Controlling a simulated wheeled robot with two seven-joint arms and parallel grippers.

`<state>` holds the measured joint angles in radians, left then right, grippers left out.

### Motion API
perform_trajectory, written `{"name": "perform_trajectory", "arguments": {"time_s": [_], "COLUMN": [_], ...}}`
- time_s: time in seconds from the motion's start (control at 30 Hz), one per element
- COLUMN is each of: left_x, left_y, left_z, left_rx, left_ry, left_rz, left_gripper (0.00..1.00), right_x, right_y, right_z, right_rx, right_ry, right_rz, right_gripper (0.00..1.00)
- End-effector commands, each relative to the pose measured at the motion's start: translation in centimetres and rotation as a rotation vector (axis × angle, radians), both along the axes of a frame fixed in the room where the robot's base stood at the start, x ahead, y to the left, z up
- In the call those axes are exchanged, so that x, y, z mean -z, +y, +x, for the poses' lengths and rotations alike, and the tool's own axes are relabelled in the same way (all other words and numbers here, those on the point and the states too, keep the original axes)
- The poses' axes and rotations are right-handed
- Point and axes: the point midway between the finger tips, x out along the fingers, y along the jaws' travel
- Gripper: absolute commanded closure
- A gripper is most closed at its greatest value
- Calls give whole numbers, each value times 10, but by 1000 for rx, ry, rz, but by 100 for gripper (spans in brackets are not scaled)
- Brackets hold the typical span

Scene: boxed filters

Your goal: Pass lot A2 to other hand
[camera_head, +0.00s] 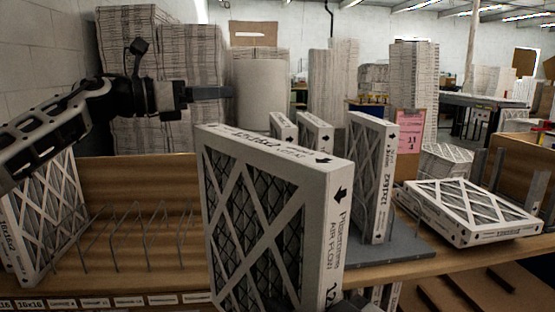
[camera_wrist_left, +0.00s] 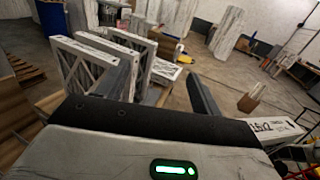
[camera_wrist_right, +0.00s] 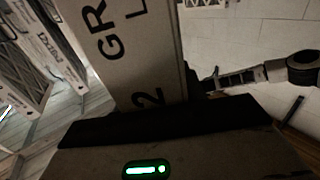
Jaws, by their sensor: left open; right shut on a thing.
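A large white-framed pleated filter (camera_head: 275,220) stands upright in the front middle of the head view, with "AIR FLOW" and arrows on its edge. My right gripper (camera_head: 362,304) is shut on it low at its right, mostly out of frame. In the right wrist view the lettered side of the filter (camera_wrist_right: 130,55) rises from the jaws. My left gripper (camera_head: 222,92) is open and empty, above and behind the filter's left top corner, apart from it. Its two spread fingers show in the left wrist view (camera_wrist_left: 165,88). I cannot read a lot A2 mark.
A wooden shelf (camera_head: 165,270) holds a wire rack (camera_head: 150,235), with a filter (camera_head: 50,220) at the left. Upright filters (camera_head: 372,175) stand on a grey mat (camera_head: 408,250); another filter (camera_head: 470,212) lies flat at right. A pink sheet (camera_head: 408,135) stands behind.

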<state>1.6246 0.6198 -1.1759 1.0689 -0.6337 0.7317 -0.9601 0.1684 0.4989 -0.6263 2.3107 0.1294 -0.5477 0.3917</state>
Motion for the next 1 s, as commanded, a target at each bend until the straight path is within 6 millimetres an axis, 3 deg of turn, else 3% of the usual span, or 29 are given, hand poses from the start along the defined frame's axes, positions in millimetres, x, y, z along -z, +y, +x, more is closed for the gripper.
{"name": "perform_trajectory", "arguments": {"time_s": [0.03, 0.2, 0.3, 0.4, 0.6, 0.7, 0.87, 1.0], "left_x": [-17, -43, -35, -18, -8, -11, -12, 3], "left_y": [-15, -62, -100, -120, -127, -125, -122, -118], "left_z": [-9, -50, -87, -119, -162, -174, -181, -177], "left_rx": [43, 221, 401, 579, 818, 873, 905, 910], "left_ry": [-54, -233, -359, -439, -464, -440, -414, -411], "left_rz": [91, 484, 856, 1225, 1792, 1953, 2055, 2060], "left_gripper": [34, 34, 34, 34, 34, 34, 34, 34], "right_x": [-1, -1, -1, -1, -1, -1, -1, -1], "right_y": [0, 0, 0, 0, 0, 0, 0, 0], "right_z": [0, 0, 0, 0, 0, 0, 0, 0], "right_rx": [0, 0, 0, 0, 0, 0, 0, 0], "right_ry": [-2, -3, -2, -2, -3, -2, -3, -2], "right_rz": [2, 1, 2, 2, 1, 2, 1, 2], "right_gripper": [86, 86, 86, 86, 86, 86, 86, 86]}}
